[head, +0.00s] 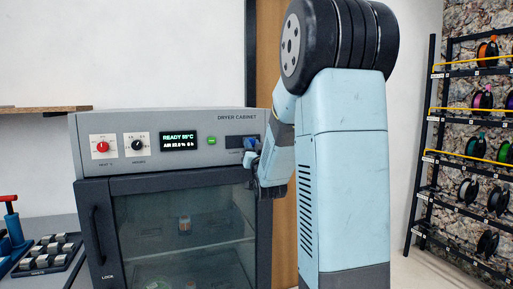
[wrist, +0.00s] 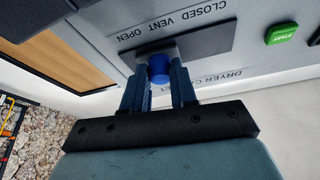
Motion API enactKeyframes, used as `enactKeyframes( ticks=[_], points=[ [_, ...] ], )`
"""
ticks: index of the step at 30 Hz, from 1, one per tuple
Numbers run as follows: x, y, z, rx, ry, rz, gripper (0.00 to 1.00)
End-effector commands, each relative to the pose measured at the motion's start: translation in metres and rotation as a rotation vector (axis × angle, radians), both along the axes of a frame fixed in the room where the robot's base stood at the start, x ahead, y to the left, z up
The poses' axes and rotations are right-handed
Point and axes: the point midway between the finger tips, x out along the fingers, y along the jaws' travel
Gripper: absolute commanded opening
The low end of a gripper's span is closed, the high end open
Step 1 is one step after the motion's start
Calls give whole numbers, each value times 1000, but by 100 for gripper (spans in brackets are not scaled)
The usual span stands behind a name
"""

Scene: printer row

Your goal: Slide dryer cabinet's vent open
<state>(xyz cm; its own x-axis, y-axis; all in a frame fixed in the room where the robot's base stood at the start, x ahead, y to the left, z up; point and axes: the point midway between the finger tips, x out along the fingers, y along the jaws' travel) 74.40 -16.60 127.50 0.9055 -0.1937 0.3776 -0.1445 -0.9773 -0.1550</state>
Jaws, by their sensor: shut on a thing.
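The dryer cabinet (head: 90,165) is grey, with a dark-framed glass door. Its vent slider is a blue knob (wrist: 158,69) on a dark slotted plate (wrist: 212,35), labelled CLOSED, VENT and OPEN in the wrist view. My gripper (wrist: 159,80) is shut on the blue knob, one finger on each side. The knob sits toward the OPEN end of the plate, with bare plate toward CLOSED. In the head view the blue knob (head: 249,143) shows near the plate's right end, partly hidden by my gripper (head: 251,155).
The panel also has a red dial (head: 102,147), a black dial (head: 138,145), a lit display (head: 180,141) and a green start button (head: 212,141). A spool rack (head: 430,155) stands at the right. A wooden shelf (head: 40,109) is at the left.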

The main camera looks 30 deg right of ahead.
Motion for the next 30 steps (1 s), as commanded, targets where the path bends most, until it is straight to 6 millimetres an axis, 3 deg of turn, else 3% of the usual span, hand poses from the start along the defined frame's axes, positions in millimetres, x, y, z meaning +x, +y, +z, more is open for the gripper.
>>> enactKeyframes(
  ticks=[12, 13, 18, 21, 30],
  points=[
    [2, 1, 1, 1, -1, 13, 0],
    [2, 1, 1, 1, -1, 13, 30],
    [2, 2, 1, 0, -1, 14, 46],
    [2, 3, 1, 0, 0, 15, 53],
    [0, 5, -1, 0, 0, 18, 53]
  ],
)
